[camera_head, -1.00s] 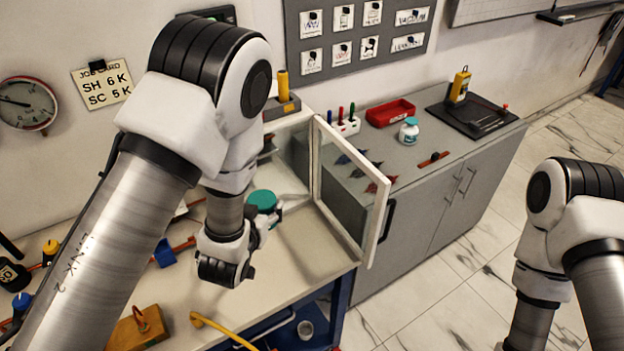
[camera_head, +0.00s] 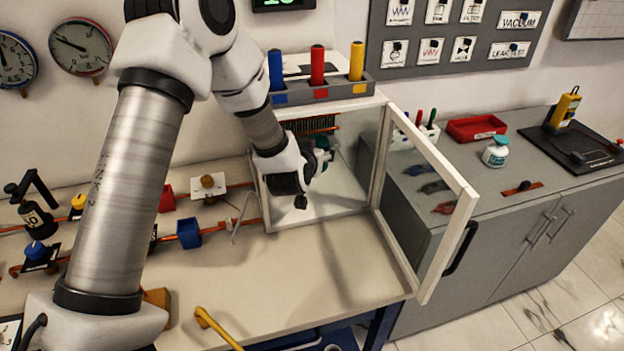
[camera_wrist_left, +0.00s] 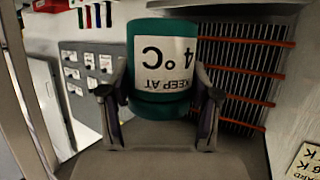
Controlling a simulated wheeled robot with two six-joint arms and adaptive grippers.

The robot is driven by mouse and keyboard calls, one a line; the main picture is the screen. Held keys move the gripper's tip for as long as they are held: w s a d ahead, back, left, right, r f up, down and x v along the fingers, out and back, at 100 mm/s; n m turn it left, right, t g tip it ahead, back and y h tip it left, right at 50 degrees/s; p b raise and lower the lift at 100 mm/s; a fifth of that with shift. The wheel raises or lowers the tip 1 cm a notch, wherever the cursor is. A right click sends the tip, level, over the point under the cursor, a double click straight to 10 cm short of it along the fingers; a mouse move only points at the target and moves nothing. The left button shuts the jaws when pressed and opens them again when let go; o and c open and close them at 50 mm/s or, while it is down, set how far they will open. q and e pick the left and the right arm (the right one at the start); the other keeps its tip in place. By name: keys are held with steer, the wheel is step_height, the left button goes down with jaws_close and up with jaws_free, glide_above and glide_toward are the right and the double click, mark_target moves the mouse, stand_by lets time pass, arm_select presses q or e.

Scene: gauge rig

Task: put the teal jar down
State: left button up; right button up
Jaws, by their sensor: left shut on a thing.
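The teal jar (camera_wrist_left: 163,60) has a white label reading "KEEP AT 4°C", upside down in the left wrist view. My left gripper (camera_wrist_left: 162,108) is shut on it, one finger on each side. In the head view my left gripper (camera_head: 305,175) reaches into the open front of a white cabinet (camera_head: 380,155). The jar (camera_head: 322,143) shows only partly behind it, inside the cabinet. Whether its base touches the cabinet floor (camera_head: 345,203) is hidden. My right gripper is out of view.
The cabinet's glass door (camera_head: 425,200) stands open to the right. A finned coil (camera_wrist_left: 245,75) with copper tubes lines the cabinet's inside. A holder with coloured cylinders (camera_head: 320,90) sits on its top. A white jar with a teal lid (camera_head: 495,153) stands on the grey counter.

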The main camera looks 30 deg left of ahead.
arm_select(q)
steer(key=f, duration=0.9)
steer(key=shift+s+a+f, duration=0.2)
steer(key=shift+a+f, duration=0.05)
steer(key=shift+a, duration=0.05)
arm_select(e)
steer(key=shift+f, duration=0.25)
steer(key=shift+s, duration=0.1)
arm_select(q)
steer(key=shift+s+f, duration=0.1)
steer(key=shift+f, duration=0.1)
steer(key=o, duration=1.4)
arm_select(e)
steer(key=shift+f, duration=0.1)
arm_select(q)
steer(key=shift+r, duration=0.1)
